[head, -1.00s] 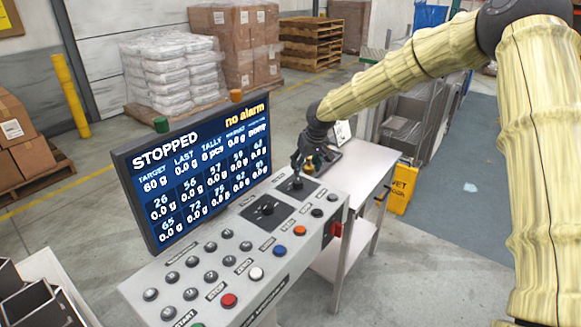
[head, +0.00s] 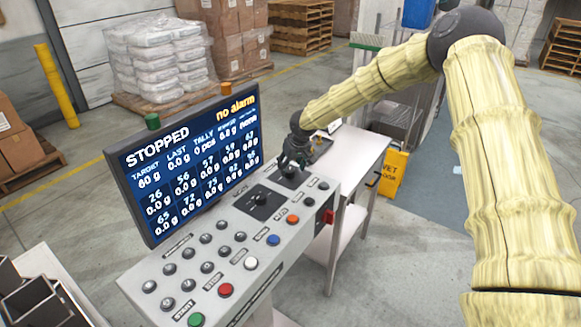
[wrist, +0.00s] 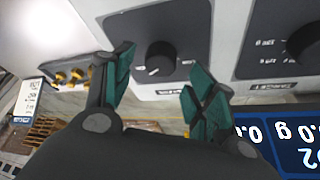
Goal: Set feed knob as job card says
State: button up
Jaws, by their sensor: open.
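My gripper (head: 293,166) is over the far end of the grey control panel (head: 237,222). In the wrist view my gripper (wrist: 158,72) is open, with its green-padded fingers apart near a black knob (wrist: 161,56) on a dark plate. The knob has a white pointer mark; its dial lettering is only partly visible and its label is too small to read for sure. In the head view my gripper mostly covers this knob. A second black knob (head: 260,200) sits nearer on the panel. A white printed card (wrist: 30,98) shows at the left of the wrist view; its text is unreadable.
The screen (head: 190,165) behind the panel reads STOPPED, no alarm, target 60 g. Several coloured buttons, including a red one (head: 225,290), line the panel. A steel table (head: 355,160) and a yellow wet-floor sign (head: 393,175) stand beyond.

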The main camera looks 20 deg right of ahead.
aim_at(290, 169)
jog(key=w+f, duration=0.2)
jog(key=shift+f+p, duration=0.3)
jog(key=shift+p, duration=0.1)
jog(key=shift+s+r, duration=0.15)
jog(key=shift+s, duration=0.3)
jog(key=shift+s+r, duration=0.45)
jog(key=shift+s, duration=0.2)
jog(key=shift+w+f, duration=0.85)
jog(key=shift+w, duration=0.05)
jog(key=c, duration=0.4)
jog(key=shift+s+r, duration=0.2)
jog(key=c, duration=0.6)
